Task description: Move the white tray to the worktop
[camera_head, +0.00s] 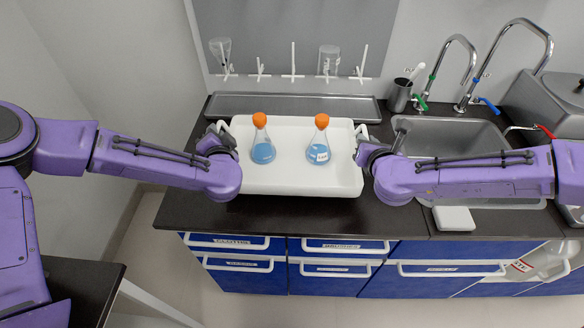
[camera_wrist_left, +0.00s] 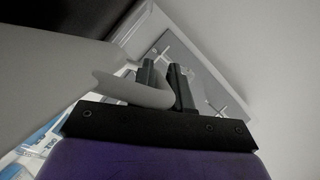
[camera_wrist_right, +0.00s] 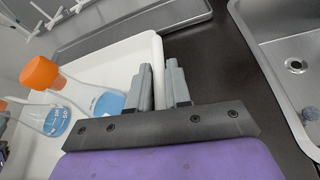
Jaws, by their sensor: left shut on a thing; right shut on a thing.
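The white tray (camera_head: 290,180) is level over the black worktop (camera_head: 192,212), between the back ledge and the front edge. I cannot tell whether it rests on the top or hangs just above it. Two flasks with orange stoppers and blue liquid stand upright on it, a left flask (camera_head: 262,150) and a right flask (camera_head: 318,152). My left gripper (camera_head: 222,137) is shut on the tray's left handle, a curved white bar (camera_wrist_left: 130,90) in the left wrist view.
A sink (camera_head: 450,140) with tall taps lies right of the tray. A grey ledge (camera_head: 290,105) runs behind it, below a rack with glassware (camera_head: 328,60). A dark cup (camera_head: 399,95) stands at the back right. Blue drawers (camera_head: 340,270) are below the worktop.

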